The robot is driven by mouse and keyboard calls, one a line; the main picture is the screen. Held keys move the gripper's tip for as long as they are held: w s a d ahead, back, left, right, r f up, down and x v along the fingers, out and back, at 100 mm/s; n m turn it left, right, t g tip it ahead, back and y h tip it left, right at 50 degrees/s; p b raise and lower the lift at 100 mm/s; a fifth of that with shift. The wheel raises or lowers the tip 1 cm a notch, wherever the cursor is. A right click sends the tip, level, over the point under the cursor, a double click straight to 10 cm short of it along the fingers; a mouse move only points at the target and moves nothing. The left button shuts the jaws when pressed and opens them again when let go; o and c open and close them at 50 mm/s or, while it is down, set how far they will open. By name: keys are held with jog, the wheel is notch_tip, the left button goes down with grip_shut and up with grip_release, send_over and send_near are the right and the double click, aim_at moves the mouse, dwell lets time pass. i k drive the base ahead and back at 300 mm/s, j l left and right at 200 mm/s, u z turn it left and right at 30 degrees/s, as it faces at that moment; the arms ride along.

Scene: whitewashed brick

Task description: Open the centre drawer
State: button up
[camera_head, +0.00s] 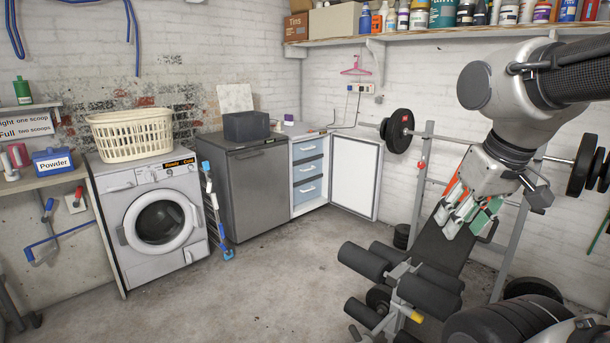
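The centre drawer (307,169) lies between the top drawer (307,149) and the bottom drawer (307,190). All three look shut. The white cabinet door (354,178) stands swung open to the right of the drawers. My gripper (464,218) hangs at the right, pointing down, in front of the weight bench and well apart from the drawers. I see nothing clearly held in it. Its finger gap cannot be made out.
A dark grey fridge (255,190) and a washing machine (150,222) with a basket (132,134) stand left of the cabinet. A weight bench (435,265) and barbell fill the right side. The floor (270,280) before the cabinet is clear.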

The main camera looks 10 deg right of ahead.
aim_at(300, 173)
jog(key=i+j+u, duration=0.25)
jog(key=i, duration=0.15)
jog(key=i+j+u, duration=0.25)
jog(key=i, duration=0.15)
jog(key=i+j, duration=0.15)
jog(key=i, duration=0.45)
jog(key=i+j+u, duration=0.15)
jog(key=i, duration=0.45)
jog(key=i+l+z, duration=0.1)
jog(key=i+z, duration=0.25)
jog(key=i, duration=0.15)
jog(key=i+z, duration=0.35)
jog(key=i, duration=0.2)
jog(key=i+j+z, duration=0.2)
jog(key=i+z, duration=0.2)
jog(key=i+l+z, duration=0.1)
jog(key=i, duration=0.5)
jog(key=i+l+z, duration=0.1)
jog(key=i, duration=0.55)
jog(key=i+l+u, duration=0.6)
jog(key=i+l, duration=0.25)
jog(key=i+l+u, duration=0.3)
jog(key=l, duration=0.35)
jog(key=i+l+u, duration=0.1)
jog(key=l, duration=0.65)
jog(key=i+u, duration=0.05)
